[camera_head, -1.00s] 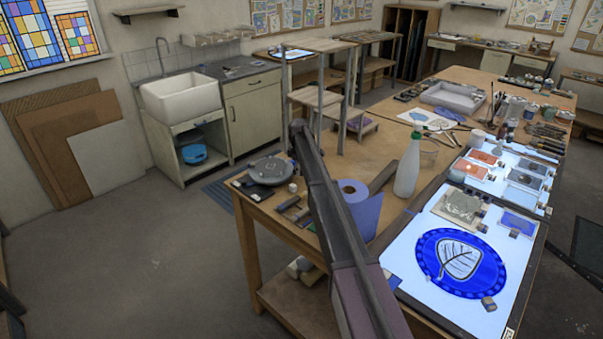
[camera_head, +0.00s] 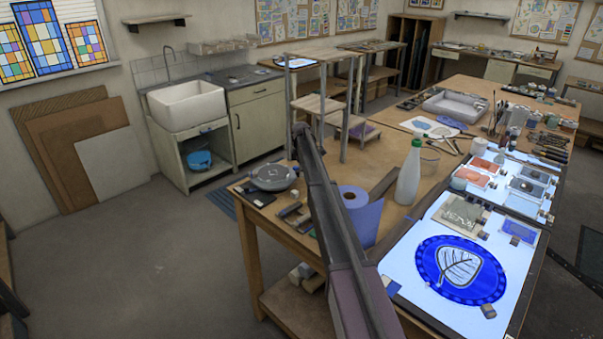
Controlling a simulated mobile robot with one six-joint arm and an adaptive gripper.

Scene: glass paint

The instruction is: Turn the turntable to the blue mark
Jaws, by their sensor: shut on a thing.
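The turntable (camera_head: 272,177) is a small grey round disc on the near left corner of the wooden workbench. It sits on or beside a flat dark piece. A small pale spot shows on its top, but I cannot make out a blue mark on it or around it. My arm rises from the bottom of the picture, and its upper end stands just right of the turntable in the picture.
A lit panel (camera_head: 410,250) bears a blue leaf painting (camera_head: 461,269). Small blocks (camera_head: 291,211) lie near the turntable. The floor (camera_head: 160,250) left of the bench is clear.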

